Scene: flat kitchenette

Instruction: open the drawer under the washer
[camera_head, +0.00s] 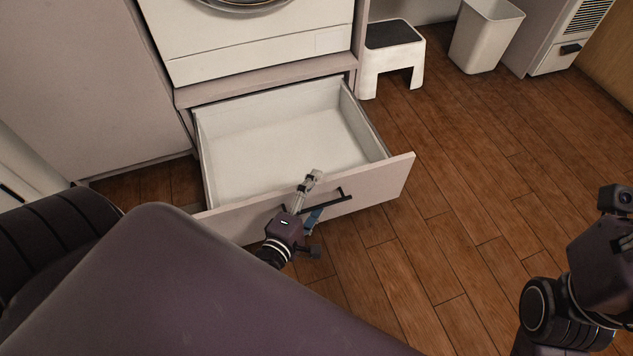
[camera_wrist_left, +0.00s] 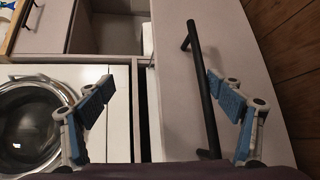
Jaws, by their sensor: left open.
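The drawer (camera_head: 385,181) under the washer (camera_head: 262,42) stands pulled far out, and its white inside is empty. Its black bar handle (camera_head: 340,199) is on the front panel, and the handle also shows in the left wrist view (camera_wrist_left: 202,95). My left gripper (camera_head: 312,198) is at the left part of the handle. In the left wrist view my left gripper (camera_wrist_left: 160,84) is open, with the handle between its spread fingers, nearer the right one. Contact with the handle cannot be told. My right arm shows at the lower right, but its fingers are out of view.
A white step stool (camera_head: 392,60) with a dark top stands right of the washer cabinet. A white bin (camera_head: 484,36) stands farther right, beside a white cabinet (camera_head: 566,50). The wooden floor (camera_head: 460,190) right of the drawer is clear.

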